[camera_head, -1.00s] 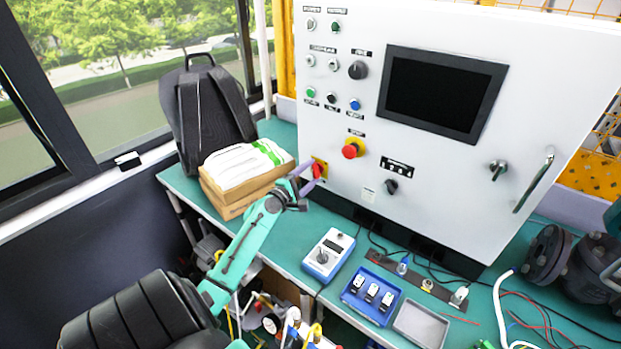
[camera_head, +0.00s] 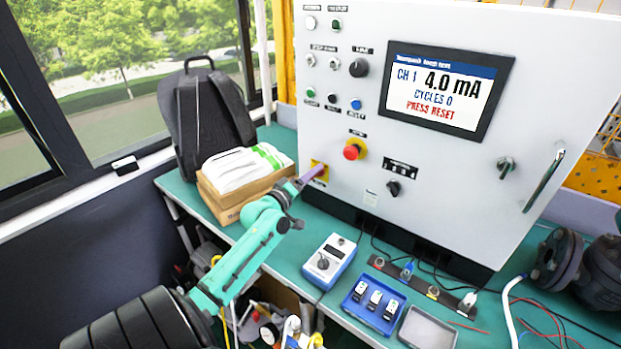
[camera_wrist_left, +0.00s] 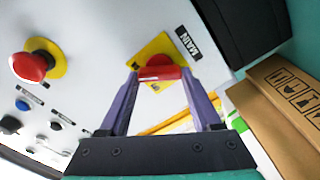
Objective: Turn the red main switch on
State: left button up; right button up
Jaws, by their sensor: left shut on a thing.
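The red main switch (camera_wrist_left: 160,73) sits on a yellow plate under a "MAIN" label in the left wrist view. My left gripper (camera_wrist_left: 160,80) has its two purple fingers on either side of the red handle and is shut on it. In the head view my left gripper (camera_head: 311,173) is at the lower left of the white cabinet, and its fingers hide most of the switch; part of the yellow plate (camera_head: 321,169) shows. The cabinet's screen (camera_head: 447,91) is lit and reads "CH 1 4.0 mA, CYCLES 0, PRESS RESET". My right gripper is not in view.
A red emergency button (camera_head: 352,151) is right of the switch, with a black knob (camera_head: 394,188) beyond. A blue-white meter (camera_head: 330,262) and blue tray (camera_head: 373,305) lie on the table.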

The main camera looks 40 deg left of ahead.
pick_arm(q)
jog(key=shift+f+m, duration=0.1)
jog(key=shift+m, duration=1)
jog(key=o, duration=1.4)
jog(key=s, duration=0.4)
jog(key=s+d+b, duration=0.1)
jog(key=s, duration=0.4)
jog(key=s+b, duration=0.1)
jog(key=s, duration=0.4)
jog(key=shift+s+d, duration=0.25)
jog(key=shift+d, duration=0.1)
